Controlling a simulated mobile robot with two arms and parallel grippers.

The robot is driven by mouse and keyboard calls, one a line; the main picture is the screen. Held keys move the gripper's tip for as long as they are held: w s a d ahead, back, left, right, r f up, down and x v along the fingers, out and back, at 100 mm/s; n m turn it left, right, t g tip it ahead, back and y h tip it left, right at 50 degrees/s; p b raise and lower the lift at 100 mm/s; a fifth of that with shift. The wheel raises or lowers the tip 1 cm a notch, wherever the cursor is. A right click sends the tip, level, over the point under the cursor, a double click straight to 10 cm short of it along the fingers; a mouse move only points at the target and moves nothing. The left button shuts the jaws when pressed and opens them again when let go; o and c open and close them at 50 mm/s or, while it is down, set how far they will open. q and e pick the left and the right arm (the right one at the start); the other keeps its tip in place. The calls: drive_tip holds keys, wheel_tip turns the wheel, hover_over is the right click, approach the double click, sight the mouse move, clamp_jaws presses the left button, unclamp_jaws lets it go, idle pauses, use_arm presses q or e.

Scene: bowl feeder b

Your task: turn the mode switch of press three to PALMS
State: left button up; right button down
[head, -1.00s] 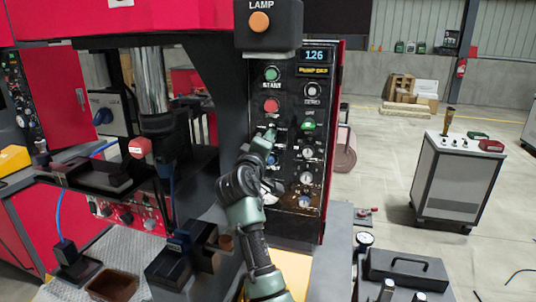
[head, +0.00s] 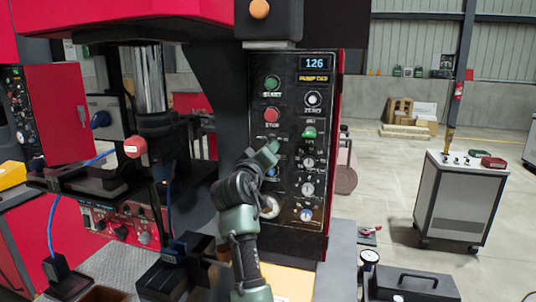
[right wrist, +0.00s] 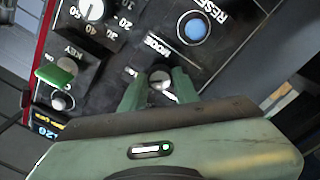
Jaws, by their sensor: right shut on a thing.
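The black control panel of the press (head: 321,150) stands in the middle of the head view, with a display reading 126. My right gripper (head: 270,152) is at its left column, below the red STOP button (head: 271,116), and its arm hides part of the panel. My left gripper is not in view.
A blue RESET button (right wrist: 194,28), a dial (right wrist: 92,10) and a green key switch (right wrist: 55,75) are close to my right gripper. A black case (head: 415,284) and a gauge (head: 369,258) are at lower right. A grey cart (head: 460,198) stands on open floor.

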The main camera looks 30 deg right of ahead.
drive_tip(key=shift+f, duration=0.15)
drive_tip(key=c, duration=1.1)
unclamp_jaws()
drive_tip(key=shift+o, duration=0.2)
drive_tip(key=shift+a, duration=0.1)
drive_tip(key=b+v, duration=0.2)
drive_tip(key=v, duration=0.5)
drive_tip(key=shift+s+a, duration=0.25)
